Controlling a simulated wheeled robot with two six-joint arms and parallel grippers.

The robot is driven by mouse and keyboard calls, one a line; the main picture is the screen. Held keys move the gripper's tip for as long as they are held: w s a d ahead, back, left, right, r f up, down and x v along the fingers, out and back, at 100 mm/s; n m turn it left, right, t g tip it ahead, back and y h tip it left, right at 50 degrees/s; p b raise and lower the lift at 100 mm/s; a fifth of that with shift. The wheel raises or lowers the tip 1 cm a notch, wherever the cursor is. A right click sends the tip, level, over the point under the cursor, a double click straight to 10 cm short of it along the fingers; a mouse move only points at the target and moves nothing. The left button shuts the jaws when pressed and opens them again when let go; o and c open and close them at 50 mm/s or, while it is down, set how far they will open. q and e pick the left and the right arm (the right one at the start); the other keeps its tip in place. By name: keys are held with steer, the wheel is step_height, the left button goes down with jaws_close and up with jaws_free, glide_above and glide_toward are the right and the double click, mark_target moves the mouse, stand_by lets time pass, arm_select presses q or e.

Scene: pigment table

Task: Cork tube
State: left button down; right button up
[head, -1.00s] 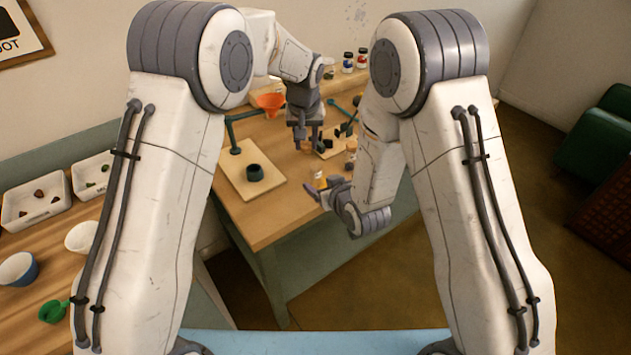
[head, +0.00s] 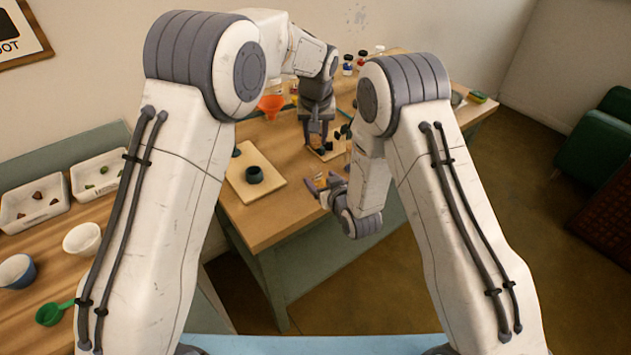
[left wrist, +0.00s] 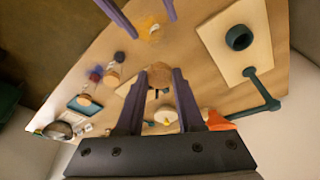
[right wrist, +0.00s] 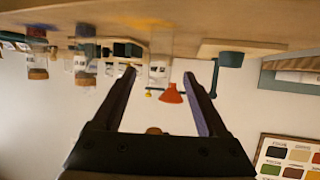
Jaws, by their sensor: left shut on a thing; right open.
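My left gripper (left wrist: 158,100) is shut on a round brown cork (left wrist: 158,74), seen between its fingertips in the left wrist view. In the head view this gripper (head: 318,140) hangs over the table, and the cork cannot be made out. My right gripper (head: 321,185) is low at the table's front edge. In the right wrist view it (right wrist: 163,78) is open. A clear labelled tube (right wrist: 160,68) stands between its fingers, apparently untouched, with yellow near its base. The left wrist view shows yellow pigment (left wrist: 151,29) between the right gripper's fingers.
A dark mortar (head: 254,174) sits on a wooden board (head: 271,190) left of the grippers. An orange funnel (head: 271,103) is behind. Corked jars (right wrist: 37,58) stand beside the tube. White trays (head: 35,200) and bowls (head: 82,238) are on the left table.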

steer(key=x, duration=0.7)
steer(key=shift+w+a+f, duration=0.1)
steer(key=shift+w+f, duration=0.05)
steer(key=shift+w, duration=0.15)
jaws_close()
stand_by(1.1)
